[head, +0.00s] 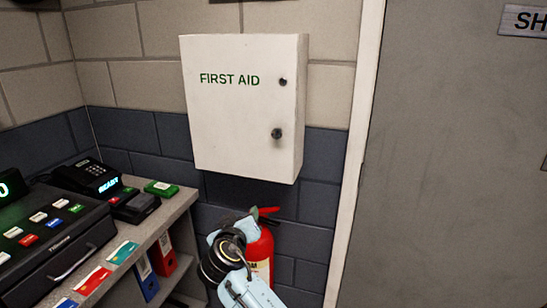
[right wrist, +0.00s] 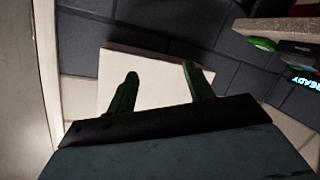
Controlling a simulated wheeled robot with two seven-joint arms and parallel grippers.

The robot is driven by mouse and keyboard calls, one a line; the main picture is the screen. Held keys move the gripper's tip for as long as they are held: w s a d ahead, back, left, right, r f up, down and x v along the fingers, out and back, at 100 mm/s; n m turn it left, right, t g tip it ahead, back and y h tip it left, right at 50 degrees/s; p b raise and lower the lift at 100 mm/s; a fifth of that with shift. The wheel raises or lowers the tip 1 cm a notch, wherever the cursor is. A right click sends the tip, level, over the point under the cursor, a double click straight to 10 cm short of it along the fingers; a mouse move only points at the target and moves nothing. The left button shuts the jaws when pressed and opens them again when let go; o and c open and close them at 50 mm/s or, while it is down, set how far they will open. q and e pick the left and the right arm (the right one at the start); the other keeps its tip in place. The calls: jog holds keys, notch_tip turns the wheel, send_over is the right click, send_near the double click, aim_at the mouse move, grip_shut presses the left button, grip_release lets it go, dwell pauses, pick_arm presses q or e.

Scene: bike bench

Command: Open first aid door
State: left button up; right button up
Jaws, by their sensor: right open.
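The white first aid cabinet (head: 240,110) hangs on the wall, with green FIRST AID lettering on its front. Its door looks shut. A dark round knob (head: 277,133) sits at the right side of the door, with a smaller dark lock (head: 283,82) above it. My right gripper (head: 231,217) is below the cabinet, apart from the knob and in front of the fire extinguisher. In the right wrist view, its two green fingers (right wrist: 160,70) are spread and empty, with the white cabinet (right wrist: 150,82) behind them. The knob is not visible there. My left gripper is out of view.
A red fire extinguisher (head: 264,246) stands below the cabinet, partly hidden by my right arm. At left, a counter (head: 176,204) holds a cash register (head: 50,240) and a card terminal (head: 92,177). A grey door (head: 450,170) with a pale frame is at right.

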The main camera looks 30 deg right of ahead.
aim_at(276, 135)
jog(key=s+d+r+m+h, duration=0.1)
jog(key=s+r+m+h, duration=0.15)
jog(key=r, duration=0.65)
jog(key=s+d+r+m+h, duration=0.1)
jog(key=d+r+m+h, duration=0.15)
jog(key=r, duration=0.55)
jog(key=shift+m+y, duration=0.3)
jog(key=shift+m, duration=0.1)
jog(key=p+x, duration=0.3)
jog(key=x, duration=1)
jog(key=shift+w+a, duration=0.1)
jog(key=shift+w, duration=0.05)
jog(key=shift+g, duration=0.3)
grip_shut()
